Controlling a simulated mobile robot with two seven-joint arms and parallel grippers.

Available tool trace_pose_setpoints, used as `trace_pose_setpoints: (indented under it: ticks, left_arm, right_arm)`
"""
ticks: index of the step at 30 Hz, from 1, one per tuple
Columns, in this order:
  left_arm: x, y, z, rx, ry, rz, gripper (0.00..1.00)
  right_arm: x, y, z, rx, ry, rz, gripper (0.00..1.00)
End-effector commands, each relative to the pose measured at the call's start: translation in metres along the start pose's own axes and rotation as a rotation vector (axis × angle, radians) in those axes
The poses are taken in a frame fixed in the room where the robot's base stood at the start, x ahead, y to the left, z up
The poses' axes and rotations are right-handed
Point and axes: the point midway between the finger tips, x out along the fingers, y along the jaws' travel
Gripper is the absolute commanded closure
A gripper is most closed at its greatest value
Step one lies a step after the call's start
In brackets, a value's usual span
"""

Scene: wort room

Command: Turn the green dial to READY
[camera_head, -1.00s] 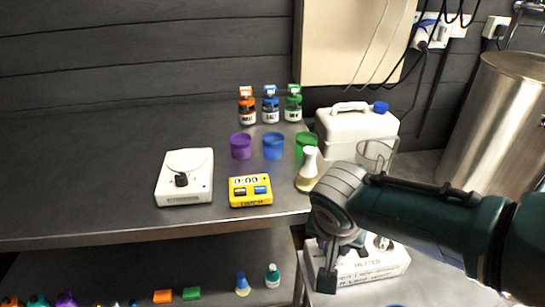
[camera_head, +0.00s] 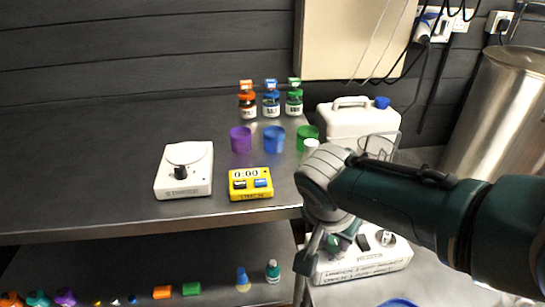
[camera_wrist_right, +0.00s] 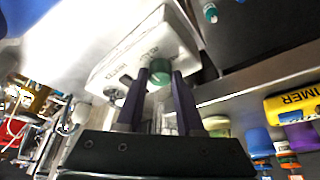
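The green dial (camera_wrist_right: 162,72) sits on the white box (camera_wrist_right: 118,62) in the right wrist view. In the head view the white box (camera_head: 385,258) is on the lower surface at the right, and the dial (camera_head: 345,241) is partly hidden by my right gripper. That gripper (camera_head: 328,246) is open at the box's left end. In the wrist view its two dark fingers (camera_wrist_right: 160,76) stand apart with the dial between their tips; I cannot tell whether they touch it. The lettering is too small or blurred to read the dial's setting. My left gripper is not in view.
The bench above holds a white scale (camera_head: 185,184), a yellow timer (camera_head: 251,184), a purple cup (camera_head: 241,140), a blue cup (camera_head: 274,139) and a white jug (camera_head: 350,120). Its front edge runs close to my right gripper. A steel vessel (camera_head: 492,120) stands at right.

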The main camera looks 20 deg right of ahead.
Motion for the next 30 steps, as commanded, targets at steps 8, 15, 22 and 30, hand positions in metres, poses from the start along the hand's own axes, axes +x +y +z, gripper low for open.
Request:
trace_pose_setpoints:
  ticks: [8,15,22,30]
  left_arm:
    - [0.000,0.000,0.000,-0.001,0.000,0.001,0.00]
    - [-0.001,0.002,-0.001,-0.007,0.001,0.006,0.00]
    - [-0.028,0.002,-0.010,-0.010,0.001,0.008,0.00]
    - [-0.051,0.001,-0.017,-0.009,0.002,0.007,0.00]
  right_arm:
    - [0.000,0.000,0.000,-0.001,0.000,0.001,0.34]
    - [-0.001,0.000,0.000,-0.001,0.000,-0.001,0.34]
    - [-0.037,-0.001,-0.002,0.000,-0.001,-0.003,0.34]
    - [-0.084,0.000,-0.001,0.000,0.000,-0.002,0.34]
